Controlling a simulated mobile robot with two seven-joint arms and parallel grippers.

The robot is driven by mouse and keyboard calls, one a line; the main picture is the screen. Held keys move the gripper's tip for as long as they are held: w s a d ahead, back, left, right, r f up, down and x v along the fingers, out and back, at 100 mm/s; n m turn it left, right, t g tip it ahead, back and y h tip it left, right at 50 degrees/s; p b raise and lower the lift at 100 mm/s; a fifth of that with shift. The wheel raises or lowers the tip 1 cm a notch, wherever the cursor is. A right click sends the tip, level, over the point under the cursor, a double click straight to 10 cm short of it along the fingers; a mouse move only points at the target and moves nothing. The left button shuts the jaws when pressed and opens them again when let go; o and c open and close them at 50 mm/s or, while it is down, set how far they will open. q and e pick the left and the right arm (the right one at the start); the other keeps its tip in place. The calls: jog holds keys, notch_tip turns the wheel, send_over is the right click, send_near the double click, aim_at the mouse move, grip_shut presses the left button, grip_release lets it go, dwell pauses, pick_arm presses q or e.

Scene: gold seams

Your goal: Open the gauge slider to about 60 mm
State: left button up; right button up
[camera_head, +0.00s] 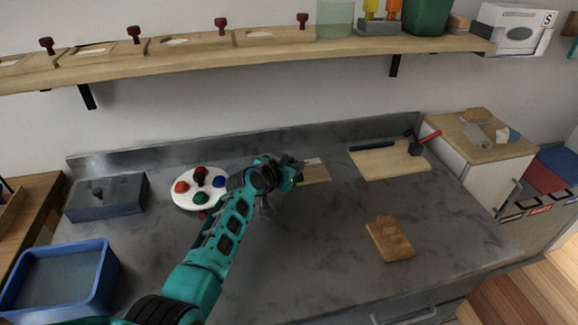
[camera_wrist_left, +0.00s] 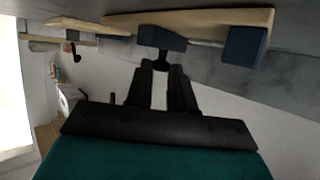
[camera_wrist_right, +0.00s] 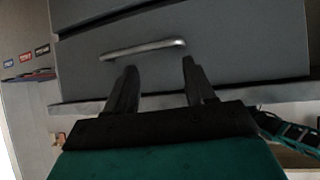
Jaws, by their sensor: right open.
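The gauge is a pale wooden board (camera_head: 318,173) near the back of the grey counter, partly hidden behind my left gripper (camera_head: 296,173) in the head view. In the left wrist view the board (camera_wrist_left: 210,18) carries a dark blue slider block (camera_wrist_left: 160,38) and a dark blue end block (camera_wrist_left: 245,46), with a clear gap between them. My left gripper (camera_wrist_left: 161,66) meets the slider block; its fingers are close together and appear closed on the slider's narrow grip. My right gripper (camera_wrist_right: 160,72) is open and empty, in front of a grey drawer.
A white palette (camera_head: 185,203) with coloured knobs lies left of my left arm. A blue tray (camera_head: 108,270) stands at the left.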

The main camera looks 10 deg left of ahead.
pick_arm(q)
jog(key=o, duration=0.4)
jog(key=shift+s+a+r, duration=0.2)
jog(key=shift+s+a, duration=0.05)
jog(key=shift+s, duration=0.2)
jog(key=p+v, duration=0.2)
jog(key=v, duration=0.9)
jog(key=shift+s+a+r+p, duration=0.1)
jog(key=shift+s+r+p, duration=0.05)
jog(key=shift+s+p, duration=0.2)
